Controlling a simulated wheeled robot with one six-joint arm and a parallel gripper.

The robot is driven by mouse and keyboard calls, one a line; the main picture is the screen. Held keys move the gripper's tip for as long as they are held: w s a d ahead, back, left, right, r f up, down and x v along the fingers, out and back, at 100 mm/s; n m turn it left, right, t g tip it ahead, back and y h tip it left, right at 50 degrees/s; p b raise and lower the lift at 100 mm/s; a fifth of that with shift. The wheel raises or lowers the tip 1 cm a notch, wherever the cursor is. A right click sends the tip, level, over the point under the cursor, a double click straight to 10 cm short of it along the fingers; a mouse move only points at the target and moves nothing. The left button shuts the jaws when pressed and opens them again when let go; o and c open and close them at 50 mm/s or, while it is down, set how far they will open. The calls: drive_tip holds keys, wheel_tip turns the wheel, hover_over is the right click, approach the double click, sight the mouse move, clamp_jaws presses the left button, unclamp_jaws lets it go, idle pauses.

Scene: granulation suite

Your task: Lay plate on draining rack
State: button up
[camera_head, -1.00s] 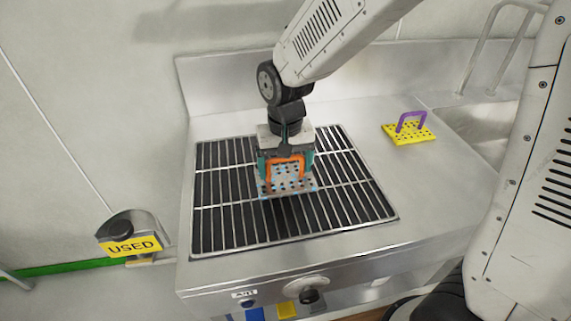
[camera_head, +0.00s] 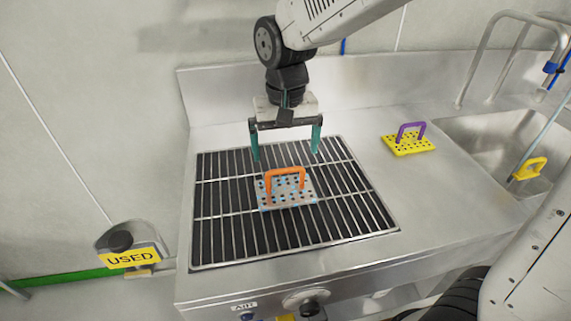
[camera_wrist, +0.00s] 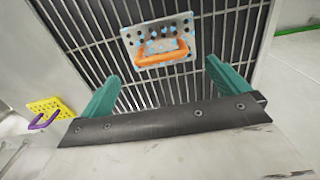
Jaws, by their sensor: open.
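The plate (camera_head: 287,198) is grey with dark holes, bluish patches and an orange handle. It lies flat on the bars of the draining rack (camera_head: 222,228), near the rack's middle, with its handle up. In the wrist view the plate (camera_wrist: 155,30) lies on the bars beyond the fingertips. My gripper (camera_head: 286,155) has teal fingers spread wide and empty. It hangs above and behind the plate, apart from the handle. Both fingers also show in the wrist view (camera_wrist: 162,78), with only rack bars between them.
A yellow perforated plate with a purple handle (camera_head: 408,140) lies on the steel counter right of the rack. A sink (camera_head: 490,140) with rails and a yellow-handled tool (camera_head: 529,168) is further right. A "USED" holder (camera_head: 130,257) stands at left. A steel backsplash (camera_head: 225,95) rises behind.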

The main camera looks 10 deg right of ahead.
sight(288, 171)
drive_tip(key=shift+r, duration=1.6)
drive_tip(key=s+d+r, duration=0.1)
drive_tip(key=s+d, duration=0.7)
drive_tip(key=s, duration=0.2)
drive_tip(key=s+d+r+t, duration=0.1)
drive_tip(key=s+d, duration=0.7)
drive_tip(key=s, duration=0.3)
drive_tip(key=shift+r, duration=0.4)
